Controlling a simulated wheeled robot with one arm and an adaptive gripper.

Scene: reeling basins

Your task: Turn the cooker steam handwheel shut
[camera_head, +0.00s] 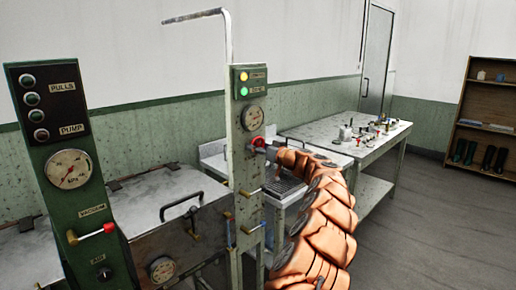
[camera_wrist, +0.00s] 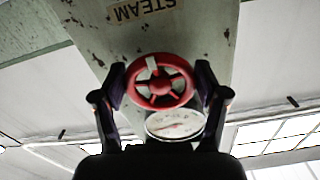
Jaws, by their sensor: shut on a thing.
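The steam handwheel is a small red spoked wheel (camera_wrist: 160,82) on a worn grey post, under a label reading STEAM (camera_wrist: 143,9) that appears upside down in the wrist view. My gripper (camera_wrist: 161,88) has its two dark fingers on either side of the wheel, shut on its rim. In the head view the red handwheel (camera_head: 259,143) shows only in part, behind the end of my arm. My gripper (camera_head: 270,150) reaches it from the right. A white round gauge (camera_wrist: 174,125) sits beside the wheel in the wrist view.
The post (camera_head: 243,100) carries green and yellow lights and a gauge (camera_head: 252,117). A panel with a red-knobbed vacuum lever (camera_head: 108,228) stands at left. A lidded cooker (camera_head: 165,200) lies between. A table with small items (camera_head: 340,140) stands behind; floor at right is clear.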

